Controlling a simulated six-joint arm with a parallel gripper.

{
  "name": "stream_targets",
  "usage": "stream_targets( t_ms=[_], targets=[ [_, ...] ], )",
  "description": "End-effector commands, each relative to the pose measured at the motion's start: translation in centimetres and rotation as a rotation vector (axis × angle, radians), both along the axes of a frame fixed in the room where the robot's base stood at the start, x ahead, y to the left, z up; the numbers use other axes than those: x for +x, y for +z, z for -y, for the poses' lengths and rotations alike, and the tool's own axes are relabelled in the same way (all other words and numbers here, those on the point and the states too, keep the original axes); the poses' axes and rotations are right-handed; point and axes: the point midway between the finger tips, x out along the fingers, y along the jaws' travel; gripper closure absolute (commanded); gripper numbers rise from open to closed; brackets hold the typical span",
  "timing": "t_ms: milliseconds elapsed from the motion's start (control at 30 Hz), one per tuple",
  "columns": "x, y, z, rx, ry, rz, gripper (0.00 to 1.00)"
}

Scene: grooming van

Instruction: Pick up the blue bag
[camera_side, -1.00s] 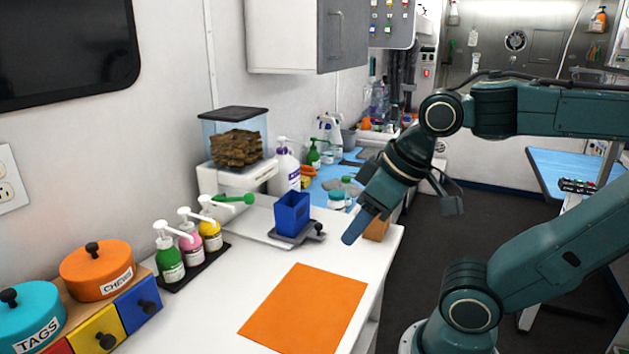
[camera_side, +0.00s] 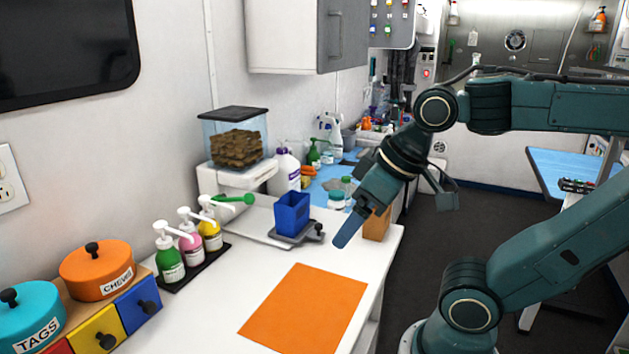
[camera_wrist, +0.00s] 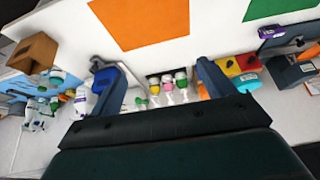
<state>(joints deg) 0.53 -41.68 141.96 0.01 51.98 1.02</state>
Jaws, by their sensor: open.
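The blue bag (camera_side: 291,215) stands upright with its top open on a small dark scale (camera_side: 312,236) at the back of the white counter. My gripper (camera_side: 338,244) is above the counter, to the right of the bag and apart from it. In the wrist view my gripper (camera_wrist: 160,75) is open, with nothing held between its two fingers. The blue bag (camera_wrist: 101,79) shows there beside the left finger, which partly hides it.
An orange mat (camera_side: 305,308) lies on the counter in front. Pump bottles (camera_side: 190,240) stand to the left, and a clear treat dispenser (camera_side: 235,140) is behind. A brown box (camera_side: 377,225) stands at the right edge, close behind my gripper.

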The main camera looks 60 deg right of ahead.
Motion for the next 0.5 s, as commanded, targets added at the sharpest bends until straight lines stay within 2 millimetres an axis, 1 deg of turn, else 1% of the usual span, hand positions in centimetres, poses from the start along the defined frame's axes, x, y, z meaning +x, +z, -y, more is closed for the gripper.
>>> stream_targets(
  t_ms=[167,267,500],
  targets=[
    [1.8,1.2,0.7,0.027,-0.083,-0.030,0.18],
    [3.4,2.1,1.3,0.048,-0.152,-0.053,0.18],
    [7.9,3.9,3.6,0.110,-0.355,-0.113,0.18]
  ],
)
